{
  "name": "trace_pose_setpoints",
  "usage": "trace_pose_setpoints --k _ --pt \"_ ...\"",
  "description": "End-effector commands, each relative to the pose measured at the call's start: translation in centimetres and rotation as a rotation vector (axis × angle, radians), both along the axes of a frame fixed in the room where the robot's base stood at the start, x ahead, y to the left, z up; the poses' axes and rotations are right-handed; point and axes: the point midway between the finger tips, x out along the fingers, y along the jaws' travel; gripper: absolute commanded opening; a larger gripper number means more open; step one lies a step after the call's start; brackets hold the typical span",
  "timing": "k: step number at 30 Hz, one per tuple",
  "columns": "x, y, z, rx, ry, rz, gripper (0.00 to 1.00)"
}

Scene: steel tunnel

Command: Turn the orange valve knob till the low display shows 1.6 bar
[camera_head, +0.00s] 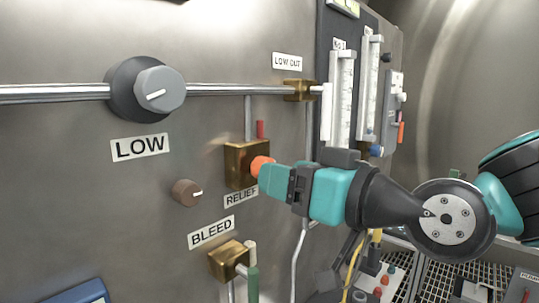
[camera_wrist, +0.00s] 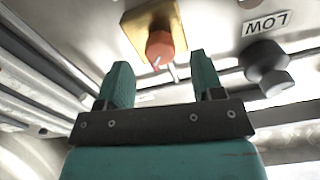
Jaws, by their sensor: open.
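The orange valve knob (camera_head: 259,165) sits on a brass block (camera_head: 240,160) above the RELIEF label. It also shows in the wrist view (camera_wrist: 160,47), with a pale pointer mark on its face. My gripper (camera_head: 270,180) is at the knob from the right, its fingertips overlapping part of it in the head view. In the wrist view my gripper (camera_wrist: 162,75) is open, its two teal fingers apart, with the knob just beyond and between the tips. I cannot tell whether they touch it. No low display reading is visible.
A large grey LOW knob (camera_head: 160,90) sits on the steel pipe to the upper left. A small brown knob (camera_head: 186,192) and a brass BLEED block (camera_head: 229,260) are below. Flow tubes (camera_head: 342,97) stand at the upper right. A yellow cable (camera_head: 354,262) hangs below my arm.

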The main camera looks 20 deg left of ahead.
Motion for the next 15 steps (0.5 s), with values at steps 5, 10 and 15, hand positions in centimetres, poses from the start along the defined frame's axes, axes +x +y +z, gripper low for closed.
trace_pose_setpoints --k 5,10,15 --pt "1.0 2.6 0.2 -0.001 0.002 0.001 0.61" --pt "1.5 3.6 0.0 0.000 0.000 0.000 0.61" --pt "1.5 3.7 -0.1 0.000 0.000 -0.001 0.61"
